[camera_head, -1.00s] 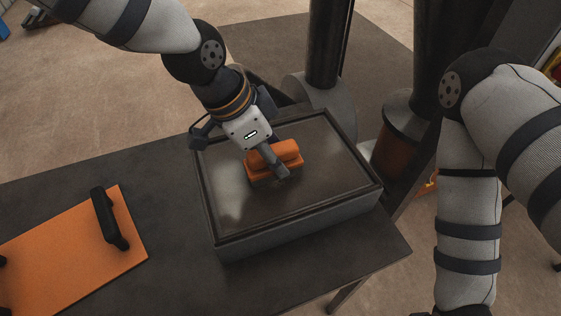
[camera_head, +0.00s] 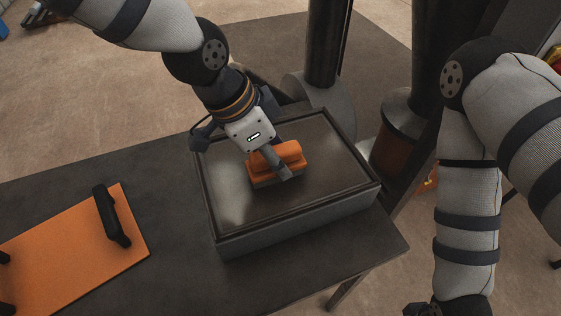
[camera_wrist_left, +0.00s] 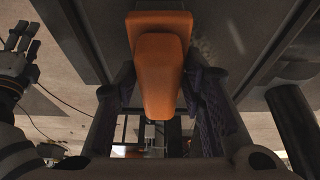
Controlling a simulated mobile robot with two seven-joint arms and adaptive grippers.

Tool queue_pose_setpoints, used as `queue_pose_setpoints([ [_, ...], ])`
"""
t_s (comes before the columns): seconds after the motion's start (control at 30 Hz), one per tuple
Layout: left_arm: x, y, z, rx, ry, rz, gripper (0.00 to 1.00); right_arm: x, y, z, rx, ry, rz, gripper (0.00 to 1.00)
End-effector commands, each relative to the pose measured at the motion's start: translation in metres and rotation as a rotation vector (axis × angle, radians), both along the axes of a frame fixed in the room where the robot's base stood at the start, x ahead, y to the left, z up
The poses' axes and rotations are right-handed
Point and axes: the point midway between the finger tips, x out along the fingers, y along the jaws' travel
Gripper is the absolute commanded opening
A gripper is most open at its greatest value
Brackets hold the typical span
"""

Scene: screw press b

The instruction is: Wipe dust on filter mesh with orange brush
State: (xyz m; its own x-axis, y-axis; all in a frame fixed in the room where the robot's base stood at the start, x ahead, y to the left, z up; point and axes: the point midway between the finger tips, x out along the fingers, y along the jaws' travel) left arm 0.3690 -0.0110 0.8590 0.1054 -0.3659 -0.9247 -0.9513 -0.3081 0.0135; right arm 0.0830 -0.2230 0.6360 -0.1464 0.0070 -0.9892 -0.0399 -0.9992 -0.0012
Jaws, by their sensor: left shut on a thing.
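The orange brush (camera_head: 281,158) is on the filter mesh (camera_head: 322,168), near its middle. My left gripper (camera_head: 276,164) is shut on the brush and comes down from the upper left. The left wrist view shows the brush handle (camera_wrist_left: 158,68) between the two fingers (camera_wrist_left: 160,108). The filter mesh is a dark panel in a raised rectangular frame. A paler, dusty-looking patch shows on its left part, and pale specks show beside the brush in the left wrist view. Whether the bristles touch the mesh is hidden.
The dark table (camera_head: 165,215) carries the framed mesh. An orange board (camera_head: 75,262) with black handles lies at the left. Dark columns (camera_head: 327,45) stand behind the table. The tabletop between board and frame is clear.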

Motion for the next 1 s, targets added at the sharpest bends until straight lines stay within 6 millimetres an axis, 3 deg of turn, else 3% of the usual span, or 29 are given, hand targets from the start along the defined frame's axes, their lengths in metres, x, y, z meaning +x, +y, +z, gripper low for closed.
queue_pose_setpoints([
  [0.2,-0.018,-0.005,0.004,0.0,-0.016,0.003,0.01,0.007,0.0,0.006,0.0,-0.026,0.0,0.41],
  [0.43,-0.017,-0.005,0.005,-0.001,-0.015,0.004,0.01,0.006,0.0,0.005,0.0,-0.022,0.0,0.41],
  [0.73,-0.017,-0.005,0.042,-0.002,-0.016,0.003,0.01,0.006,0.0,0.005,0.0,-0.023,0.0,0.41],
  [1.0,-0.017,-0.005,0.043,-0.001,-0.014,0.002,0.01,0.006,0.0,0.005,0.0,-0.022,0.0,0.41],
])
